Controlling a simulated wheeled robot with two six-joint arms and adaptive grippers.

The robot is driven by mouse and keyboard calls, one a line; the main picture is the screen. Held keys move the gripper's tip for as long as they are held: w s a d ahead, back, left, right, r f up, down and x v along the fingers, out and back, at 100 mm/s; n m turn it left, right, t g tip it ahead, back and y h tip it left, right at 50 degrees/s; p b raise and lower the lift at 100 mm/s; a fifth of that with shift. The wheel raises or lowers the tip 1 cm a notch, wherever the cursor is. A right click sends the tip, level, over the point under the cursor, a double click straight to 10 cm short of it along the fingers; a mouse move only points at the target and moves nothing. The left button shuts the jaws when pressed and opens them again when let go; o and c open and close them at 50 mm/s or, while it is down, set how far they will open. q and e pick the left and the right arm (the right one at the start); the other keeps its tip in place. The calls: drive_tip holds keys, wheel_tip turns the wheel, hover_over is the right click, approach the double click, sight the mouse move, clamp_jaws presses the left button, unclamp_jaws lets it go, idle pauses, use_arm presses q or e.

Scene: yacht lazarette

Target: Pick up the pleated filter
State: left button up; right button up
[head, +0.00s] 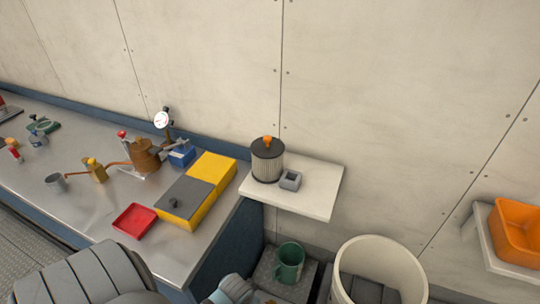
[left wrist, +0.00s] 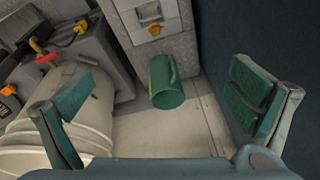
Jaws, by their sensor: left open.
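The pleated filter (head: 267,163) stands upright on a white wall shelf (head: 318,192) in the head view. It is a pale pleated cylinder with a dark cap and an orange knob on top. It does not show in the left wrist view. My left gripper (left wrist: 164,95) is open and empty in the left wrist view, with its two green-padded fingers wide apart. A green mug (left wrist: 165,82) lies beyond the gap between them. In the head view the left fingers are not seen; only grey arm parts show at the bottom. My right gripper is not seen.
A small grey open box (head: 290,180) sits right beside the filter. The metal bench (head: 95,205) at left holds a yellow case (head: 212,177) and a red tray (head: 135,220). A cream bucket (head: 380,260) stands below the shelf. The shelf's right part is clear.

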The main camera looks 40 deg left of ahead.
use_arm(q)
drive_tip(key=w+r+t+p, duration=0.15)
drive_tip(key=w+r, duration=0.25)
drive_tip(key=r, duration=0.6)
drive_tip(key=w+r+g+p, duration=0.1)
drive_tip(key=w+r+p, duration=0.2)
drive_tip(key=r, duration=0.6)
drive_tip(key=n+y, duration=0.1)
drive_tip(key=n, duration=0.4)
approach(268, 151)
drive_tip(key=shift+w+a+f+t, duration=0.15)
drive_tip(key=shift+w+a+t, duration=0.1)
drive_tip(key=shift+a, duration=0.1)
drive_tip(key=shift+w+a+f+t, duration=0.1)
drive_tip(key=shift+a+f+t, duration=0.1)
drive_tip(key=shift+a, duration=0.2)
drive_tip(key=shift+w+a+f+n, duration=0.15)
drive_tip(key=shift+f+n, duration=0.15)
drive_tip(key=p+x, duration=0.1)
drive_tip(key=x, duration=1.2)
drive_tip(key=shift+w+r, duration=0.1)
drive_tip(key=c, duration=1.1)
drive_tip(key=shift+r, duration=0.1)
